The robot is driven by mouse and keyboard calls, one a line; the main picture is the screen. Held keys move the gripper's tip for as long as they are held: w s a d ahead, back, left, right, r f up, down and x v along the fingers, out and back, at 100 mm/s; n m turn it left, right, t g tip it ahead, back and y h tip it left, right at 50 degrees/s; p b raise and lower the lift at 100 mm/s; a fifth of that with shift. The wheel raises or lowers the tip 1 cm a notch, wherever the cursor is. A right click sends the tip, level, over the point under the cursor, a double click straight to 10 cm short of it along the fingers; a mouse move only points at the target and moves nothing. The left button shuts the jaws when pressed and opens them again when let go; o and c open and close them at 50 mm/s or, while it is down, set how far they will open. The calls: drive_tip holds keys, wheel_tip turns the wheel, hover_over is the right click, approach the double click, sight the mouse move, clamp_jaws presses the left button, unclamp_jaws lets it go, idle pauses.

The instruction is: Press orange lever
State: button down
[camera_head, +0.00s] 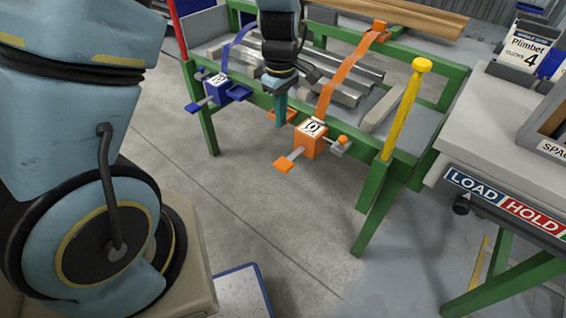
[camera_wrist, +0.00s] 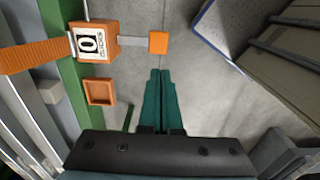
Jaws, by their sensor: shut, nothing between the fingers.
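The orange lever is a short grey bar ending in an orange pad (camera_head: 284,164); it sticks out from an orange box (camera_head: 306,146) marked 0 on the front of the green-framed table. In the wrist view, the pad (camera_wrist: 158,43) lies just beyond my fingertips and the box (camera_wrist: 93,57) is up and left. My gripper (camera_head: 281,122) points down with its teal fingers together, left of the orange box in the head view. In the wrist view, my gripper (camera_wrist: 161,72) is shut and empty, with visible floor around the tips. I see no contact with the pad.
A small orange tray (camera_wrist: 99,92) sits beside the box. A blue box with a blue lever pad (camera_head: 193,107) is farther left. A yellow-topped post (camera_head: 405,105) stands right of the orange box. A grey-topped table (camera_head: 466,150) is at right. Floor in front is open.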

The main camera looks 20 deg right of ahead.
sight(283, 164)
drive_tip(key=shift+s+d+f, duration=0.15)
drive_tip(key=shift+d, duration=0.1)
wheel_tip(283, 164, down, 14)
drive_tip(key=shift+f+p, duration=0.1)
drive_tip(key=shift+p, duration=0.4)
drive_tip(key=shift+a+b, duration=0.1)
drive_tip(key=shift+b, duration=0.2)
idle(0.3)
